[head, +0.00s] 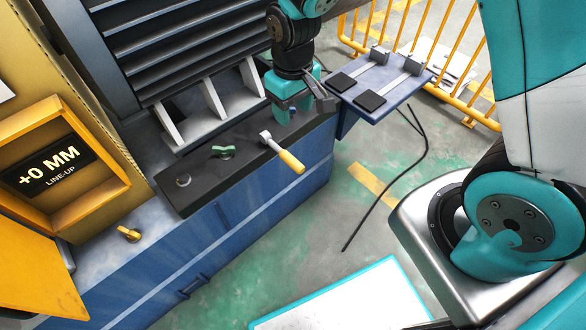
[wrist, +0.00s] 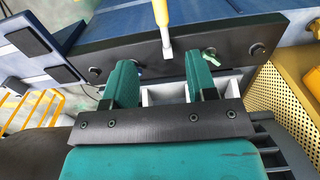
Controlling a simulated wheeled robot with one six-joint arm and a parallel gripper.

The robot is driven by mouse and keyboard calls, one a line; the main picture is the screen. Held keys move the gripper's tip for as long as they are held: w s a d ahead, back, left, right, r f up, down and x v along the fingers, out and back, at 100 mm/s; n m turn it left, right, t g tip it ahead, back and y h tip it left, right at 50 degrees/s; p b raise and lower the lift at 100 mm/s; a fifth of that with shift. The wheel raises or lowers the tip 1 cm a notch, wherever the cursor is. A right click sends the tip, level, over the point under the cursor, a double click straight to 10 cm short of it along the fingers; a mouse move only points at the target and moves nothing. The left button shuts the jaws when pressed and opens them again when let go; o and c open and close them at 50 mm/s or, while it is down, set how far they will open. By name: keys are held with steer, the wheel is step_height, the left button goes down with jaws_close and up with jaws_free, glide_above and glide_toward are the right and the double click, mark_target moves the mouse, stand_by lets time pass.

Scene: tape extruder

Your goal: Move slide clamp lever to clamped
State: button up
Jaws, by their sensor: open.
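A lever with a yellow handle (head: 290,161) and a metal shank sits on a dark bar (head: 200,189) along the front of the blue machine. Its handle sticks out past the bar's front edge. In the wrist view the yellow handle (wrist: 162,12) is at the top, its shank pointing down between my fingers. My gripper (head: 291,113) is over the bar's far end, right of and beyond the lever. In the wrist view my gripper (wrist: 160,75) has its teal fingers wide apart with nothing held. The lever appears apart from both fingers.
A small green wing knob (head: 223,151) and a round knob (head: 183,180) are on the bar, left of the lever. White ribs (head: 215,101) stand behind it. A blue side shelf (head: 390,88) with black pads is to the right. A display (head: 50,168) reads "+0 MM LINE-UP".

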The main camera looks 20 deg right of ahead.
mark_target(293, 160)
step_height(293, 160, down, 18)
steer(key=b, duration=0.4)
steer(key=shift+r, duration=0.25)
steer(key=shift+c, duration=0.2)
jaws_close()
steer(key=shift+d, duration=0.1)
